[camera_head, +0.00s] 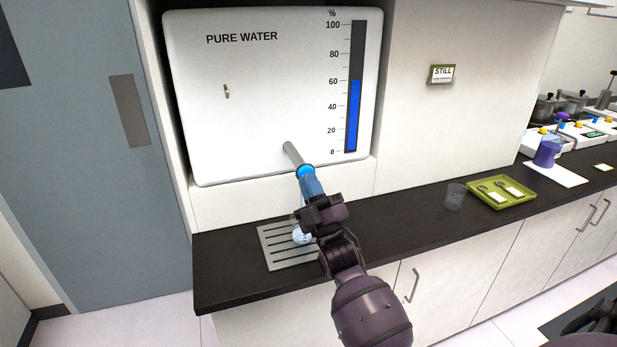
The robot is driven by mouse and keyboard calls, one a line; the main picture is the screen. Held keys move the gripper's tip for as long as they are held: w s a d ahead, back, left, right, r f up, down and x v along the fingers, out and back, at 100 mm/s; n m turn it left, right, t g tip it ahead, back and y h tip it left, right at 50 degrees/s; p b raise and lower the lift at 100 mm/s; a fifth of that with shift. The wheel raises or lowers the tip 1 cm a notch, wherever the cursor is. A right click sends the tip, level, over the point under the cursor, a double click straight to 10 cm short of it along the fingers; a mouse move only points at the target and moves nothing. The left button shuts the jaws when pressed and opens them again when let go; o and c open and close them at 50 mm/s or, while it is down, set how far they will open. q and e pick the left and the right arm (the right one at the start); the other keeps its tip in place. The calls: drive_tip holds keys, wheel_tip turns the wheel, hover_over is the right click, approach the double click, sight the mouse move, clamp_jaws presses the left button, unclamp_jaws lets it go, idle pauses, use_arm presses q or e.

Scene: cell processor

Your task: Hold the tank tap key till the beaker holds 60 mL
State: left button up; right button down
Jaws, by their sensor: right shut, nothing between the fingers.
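The white PURE WATER tank (265,110) is set in the wall, with a blue level gauge (354,115) reading about 60 %. A grey spout (292,154) sticks out low on its front. A bright blue tap part (305,172), seemingly the key, shows at the spout's end. My right gripper (310,186) is shut and empty, its fingertips at the blue part; contact or pressing cannot be told. A clear beaker (301,236) stands on the slotted drip grate (275,248) below, partly hidden by my gripper; its level cannot be read. My left gripper is not in view.
A clear cup (455,196) and a green tray (503,203) with small items stand right on the dark counter (400,222). A purple container (546,152) is farther right. A STILL sign (442,74) hangs on the wall. The counter between grate and cup is clear.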

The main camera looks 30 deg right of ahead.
idle(2.4)
idle(0.8)
idle(2.4)
drive_tip(key=shift+s+a+p, duration=0.25)
drive_tip(key=shift+s+p, duration=0.15)
drive_tip(key=shift+s, duration=0.5)
